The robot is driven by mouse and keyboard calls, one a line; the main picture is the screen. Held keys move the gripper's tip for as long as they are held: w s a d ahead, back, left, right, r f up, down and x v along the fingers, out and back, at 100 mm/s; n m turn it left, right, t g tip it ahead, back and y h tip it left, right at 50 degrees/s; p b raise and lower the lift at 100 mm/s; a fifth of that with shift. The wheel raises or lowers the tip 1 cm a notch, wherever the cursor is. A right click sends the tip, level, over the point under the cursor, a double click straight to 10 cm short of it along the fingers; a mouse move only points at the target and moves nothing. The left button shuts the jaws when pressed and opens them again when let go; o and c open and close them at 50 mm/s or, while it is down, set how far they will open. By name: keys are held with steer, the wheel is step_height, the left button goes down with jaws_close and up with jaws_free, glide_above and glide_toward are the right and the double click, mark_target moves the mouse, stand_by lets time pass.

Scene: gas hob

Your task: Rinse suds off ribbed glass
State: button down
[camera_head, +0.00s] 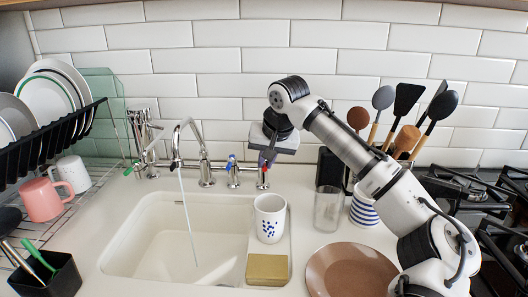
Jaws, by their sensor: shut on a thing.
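A clear glass (328,209) stands upright on the counter right of the sink; it is too small to make out ribs or suds. The white sink (150,245) is at the lower left. A thin stream of water (187,220) runs into it from the chrome faucet (189,140). Behind the sink stand a blue-marked tap (232,170) and a red-marked tap (262,178). My gripper (268,157) points down at the red-marked tap and is shut on its top; the exact contact is small and partly hidden.
A blue-spotted mug (270,217) and a yellow sponge (267,270) are at the sink's right side. A brown plate (350,270) lies in front of the glass. A striped cup (363,207) and utensils stand behind my arm. The dish rack (50,140) is left, the hob (470,200) right.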

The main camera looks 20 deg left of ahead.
steer(key=n+p, duration=0.1)
steer(key=p, duration=0.1)
steer(key=n+p, duration=0.1)
steer(key=shift+w+d+n+g+y+p, duration=0.3)
steer(key=shift+w+d+g+p, duration=0.05)
steer(key=shift+d+g+p, duration=0.05)
steer(key=c, duration=1.5)
jaws_free()
steer(key=v, duration=1.3)
steer(key=shift+s+d+r, duration=0.1)
steer(key=shift+d+r, duration=0.1)
steer(key=shift+r, duration=0.15)
